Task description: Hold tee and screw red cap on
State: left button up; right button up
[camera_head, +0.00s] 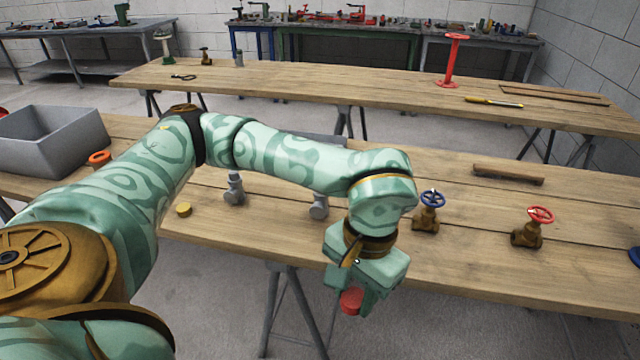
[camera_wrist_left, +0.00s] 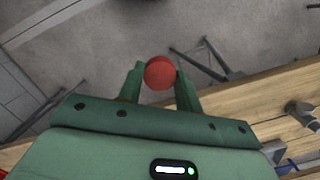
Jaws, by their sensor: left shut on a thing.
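My left gripper (camera_head: 350,292) is shut on a red cap (camera_head: 351,301), with the fingers pointing down. In the left wrist view the round red cap (camera_wrist_left: 159,73) sits between the two green fingertips (camera_wrist_left: 160,78), with floor behind it. The gripper appears to be just off the table's front edge. Two grey fittings stand on the near table: one at the left (camera_head: 234,189), and one closer to my gripper (camera_head: 319,206), partly hidden by my arm. I cannot tell for sure which is the tee. A grey fitting also shows at the right of the left wrist view (camera_wrist_left: 303,114). My right gripper is out of view.
On the near table (camera_head: 460,280) are a blue-handled valve (camera_head: 428,215), a red-handled valve (camera_head: 533,229), a yellow cap (camera_head: 184,209), a wood strip (camera_head: 508,174) and a grey bin (camera_head: 50,143). A second table (camera_head: 330,88) stands behind, with a red stand (camera_head: 451,60).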

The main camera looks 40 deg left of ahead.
aim_at(320, 209)
jog(key=i+j+u, duration=0.15)
jog(key=j, duration=0.25)
jog(key=i+j+u, duration=0.15)
jog(key=j, duration=0.25)
jog(key=i+j+u, duration=0.15)
jog(key=j, duration=0.2)
